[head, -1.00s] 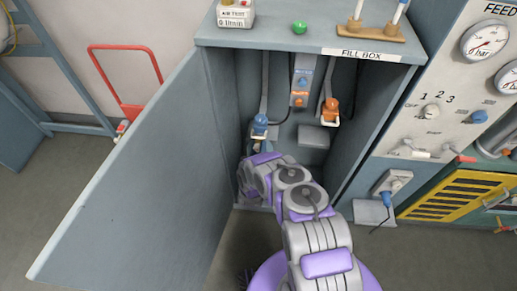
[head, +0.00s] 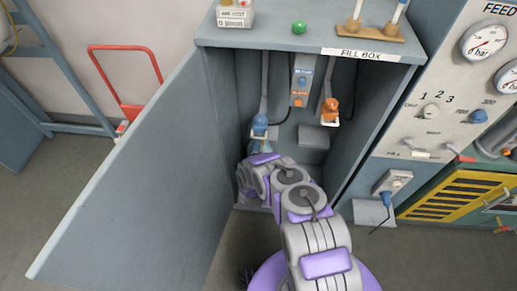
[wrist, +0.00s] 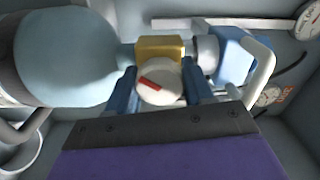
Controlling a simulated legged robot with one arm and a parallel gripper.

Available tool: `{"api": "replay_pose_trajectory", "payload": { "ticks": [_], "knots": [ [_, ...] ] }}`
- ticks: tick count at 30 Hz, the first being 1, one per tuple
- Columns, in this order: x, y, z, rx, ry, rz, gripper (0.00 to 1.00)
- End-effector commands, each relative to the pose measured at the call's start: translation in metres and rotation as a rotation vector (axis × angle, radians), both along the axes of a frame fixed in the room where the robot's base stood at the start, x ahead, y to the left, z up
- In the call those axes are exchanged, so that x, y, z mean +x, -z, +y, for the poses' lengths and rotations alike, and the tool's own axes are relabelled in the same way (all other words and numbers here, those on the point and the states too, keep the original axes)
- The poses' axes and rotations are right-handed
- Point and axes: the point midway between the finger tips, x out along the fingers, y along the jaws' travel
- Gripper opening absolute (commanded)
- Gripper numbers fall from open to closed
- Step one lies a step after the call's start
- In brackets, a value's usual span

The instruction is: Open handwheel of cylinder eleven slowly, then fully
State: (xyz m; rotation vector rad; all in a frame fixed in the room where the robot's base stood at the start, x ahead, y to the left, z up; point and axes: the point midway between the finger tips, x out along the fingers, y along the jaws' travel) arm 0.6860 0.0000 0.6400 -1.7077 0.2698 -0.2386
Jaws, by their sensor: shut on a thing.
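In the wrist view a pale blue-grey cylinder (wrist: 70,52) lies across the left, its neck joined to a yellow valve body (wrist: 160,47). A round white handwheel (wrist: 162,92) with a red mark on its face faces the camera below the valve. The two blue fingers of my gripper (wrist: 160,82) stand on either side of the handwheel, shut on it. A blue connector (wrist: 235,57) with a white loop handle sits to the right of the valve; it also shows in the head view (head: 260,124). My arm hides the handwheel in the head view. I see no cylinder number.
The fill box (head: 225,130) surrounds my arm closely, with its door (head: 135,180) open at left. An orange connector (head: 330,110) hangs at right inside. A gauge panel (head: 450,90) stands to the right. Floor is clear around the red trolley (head: 125,75).

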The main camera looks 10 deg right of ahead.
Motion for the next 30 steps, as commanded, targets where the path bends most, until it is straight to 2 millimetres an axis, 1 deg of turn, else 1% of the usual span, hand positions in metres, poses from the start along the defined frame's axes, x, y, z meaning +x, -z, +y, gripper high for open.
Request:
{"api": "replay_pose_trajectory", "payload": {
  "ticks": [1, 30],
  "knots": [
    [-0.0015, 0.0033, 0.0023, -0.041, -0.005, 0.021, 0.21],
    [-0.0028, 0.0065, 0.0018, -0.919, -0.007, 0.309, 0.21]
  ]
}}
